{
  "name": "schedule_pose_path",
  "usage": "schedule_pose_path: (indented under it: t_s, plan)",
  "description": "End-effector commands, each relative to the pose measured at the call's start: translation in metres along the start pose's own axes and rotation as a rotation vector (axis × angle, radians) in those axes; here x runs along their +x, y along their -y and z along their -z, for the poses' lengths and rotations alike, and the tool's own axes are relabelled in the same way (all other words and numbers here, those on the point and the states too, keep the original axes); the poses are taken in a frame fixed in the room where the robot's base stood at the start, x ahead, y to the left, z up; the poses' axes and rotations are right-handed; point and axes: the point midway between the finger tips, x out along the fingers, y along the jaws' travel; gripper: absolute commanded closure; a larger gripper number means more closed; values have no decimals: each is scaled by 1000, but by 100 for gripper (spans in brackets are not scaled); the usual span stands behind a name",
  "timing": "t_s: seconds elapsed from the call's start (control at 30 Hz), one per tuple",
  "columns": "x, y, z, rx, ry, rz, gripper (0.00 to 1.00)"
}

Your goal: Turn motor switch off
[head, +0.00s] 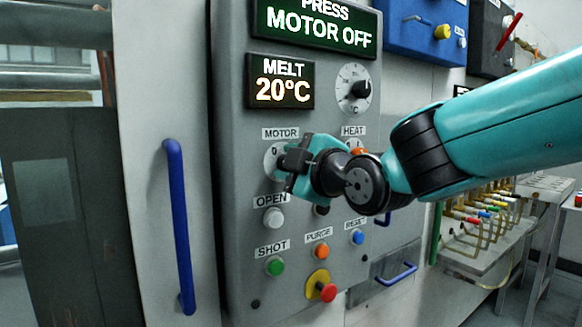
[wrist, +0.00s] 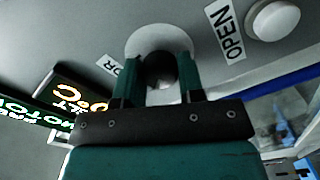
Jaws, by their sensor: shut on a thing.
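The motor switch is a dark round knob (wrist: 160,69) on a pale round plate (head: 271,160), under the MOTOR label (head: 281,133) on the grey control panel. My gripper (head: 287,165) is at this switch and hides most of it in the head view. In the wrist view the two teal fingers of my gripper (wrist: 160,75) stand on either side of the knob and are shut on it. The knob's pointer direction is hidden. The upper display (head: 318,28) reads "PRESS MOTOR OFF".
Below are the white OPEN button (head: 273,217), green SHOT button (head: 274,266), orange PURGE button (head: 321,250), blue RESET button (head: 357,237) and a red button on yellow (head: 325,290). The HEAT switch (head: 357,148) is right of my gripper. A blue door handle (head: 179,225) stands left.

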Motion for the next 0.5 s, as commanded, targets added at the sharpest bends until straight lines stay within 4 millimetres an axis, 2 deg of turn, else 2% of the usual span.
schedule_pose_path:
  t_s: [0.17,0.2,0.3,0.5]
  plan:
    - [0,2,0,0,-1,4,88]
    - [0,2,0,0,-1,4,62]
    - [0,1,0,1,-1,4,39]
    - [0,1,0,1,-1,2,39]
